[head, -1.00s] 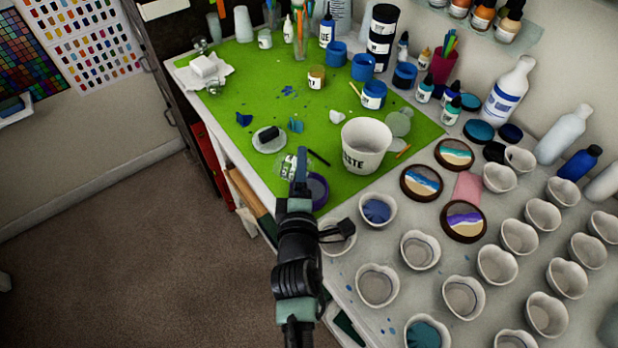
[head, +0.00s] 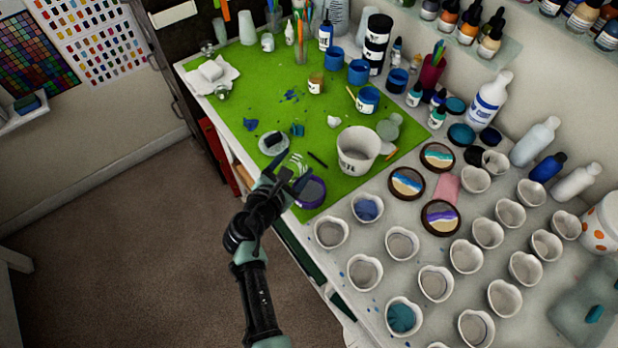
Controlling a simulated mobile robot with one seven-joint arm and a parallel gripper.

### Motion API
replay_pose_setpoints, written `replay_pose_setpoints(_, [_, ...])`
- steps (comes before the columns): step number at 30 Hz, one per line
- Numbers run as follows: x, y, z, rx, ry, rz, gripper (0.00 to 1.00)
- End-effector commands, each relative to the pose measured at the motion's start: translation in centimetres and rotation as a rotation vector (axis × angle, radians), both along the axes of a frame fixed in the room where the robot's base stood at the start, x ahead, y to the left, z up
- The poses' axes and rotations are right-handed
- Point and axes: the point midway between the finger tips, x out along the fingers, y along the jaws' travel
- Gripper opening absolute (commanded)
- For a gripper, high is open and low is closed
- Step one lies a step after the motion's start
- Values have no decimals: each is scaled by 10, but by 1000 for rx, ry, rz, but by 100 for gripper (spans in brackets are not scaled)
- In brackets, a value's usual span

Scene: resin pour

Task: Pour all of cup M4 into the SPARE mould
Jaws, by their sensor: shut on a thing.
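My gripper (head: 288,176) is at the near left edge of the green mat, with its dark fingers at a small clear cup (head: 299,161) with pale markings. It appears shut on this cup, though the fingers partly hide the contact. I cannot read a label on the cup, so I cannot tell if it is M4. Several white heart-shaped moulds stand in rows on the grey bench at the right, among them an empty-looking one (head: 331,233). One mould holds blue (head: 367,208) and another holds teal (head: 402,318). No SPARE label is readable.
A large white tub (head: 357,150) with dark lettering stands on the green mat (head: 245,90), right of my gripper. A purple ring-shaped thing (head: 311,193) is close beside the gripper. Round seascape pieces (head: 407,182) lie between tub and moulds. Bottles (head: 489,100) line the back.

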Motion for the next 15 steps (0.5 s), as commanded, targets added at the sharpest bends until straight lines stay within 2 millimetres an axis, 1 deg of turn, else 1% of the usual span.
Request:
replay_pose_setpoints(1, [4,7,4,-103,42,7,14])
replay_pose_setpoints(3, [6,10,-2,-239,103,5,14])
replay_pose_setpoints(6, [6,11,-9,-364,158,4,15])
replay_pose_setpoints(9, [5,11,-9,-400,177,3,15])
replay_pose_setpoints(15, [5,11,-8,-394,175,2,15])
